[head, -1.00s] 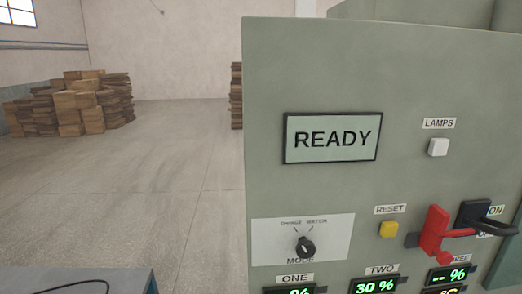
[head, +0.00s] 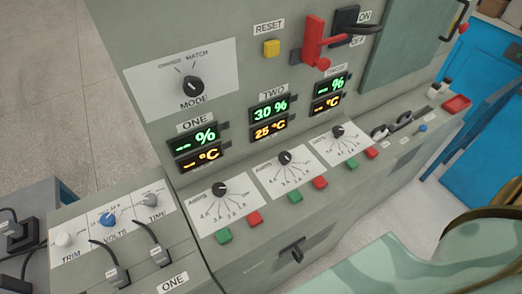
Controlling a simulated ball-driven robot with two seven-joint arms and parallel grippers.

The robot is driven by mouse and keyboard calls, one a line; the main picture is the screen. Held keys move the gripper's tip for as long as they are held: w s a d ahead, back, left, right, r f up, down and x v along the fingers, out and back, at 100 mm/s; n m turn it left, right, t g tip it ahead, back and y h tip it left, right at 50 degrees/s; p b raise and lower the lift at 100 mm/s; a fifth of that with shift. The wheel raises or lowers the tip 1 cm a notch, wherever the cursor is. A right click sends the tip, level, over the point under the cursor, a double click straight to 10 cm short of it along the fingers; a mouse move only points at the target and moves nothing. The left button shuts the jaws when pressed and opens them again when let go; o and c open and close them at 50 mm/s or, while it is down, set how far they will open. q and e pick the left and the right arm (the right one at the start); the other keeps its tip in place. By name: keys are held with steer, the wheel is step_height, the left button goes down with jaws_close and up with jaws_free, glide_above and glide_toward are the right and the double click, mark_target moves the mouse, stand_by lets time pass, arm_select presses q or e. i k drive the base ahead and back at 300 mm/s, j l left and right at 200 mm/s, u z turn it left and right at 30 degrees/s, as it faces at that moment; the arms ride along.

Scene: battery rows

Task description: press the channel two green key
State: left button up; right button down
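The channel two green key (head: 303,189) is on the sloped ledge of the grey-green cabinet. It sits just left of a red key (head: 320,182) and below the middle dial (head: 285,157). The display labelled TWO (head: 269,110) above reads 30 % and 25 °C. Another green and red pair lies to each side: green keys at channel one (head: 223,236) and channel three (head: 358,162). Nothing covers the channel two key. Neither of my grippers is in view.
A mode knob (head: 193,87), yellow reset button (head: 271,48) and red lever (head: 322,45) are on the panel. A lower box (head: 130,235) with knobs and cables stands at left. A pale green patterned surface (head: 390,265) fills the lower right; I cannot tell what it is.

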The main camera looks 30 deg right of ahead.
mark_target(295, 197)
steer(key=l+z, duration=0.25)
steer(key=z, duration=0.2)
steer(key=l+z, duration=0.2)
steer(key=z, duration=0.2)
steer(key=i, duration=0.05)
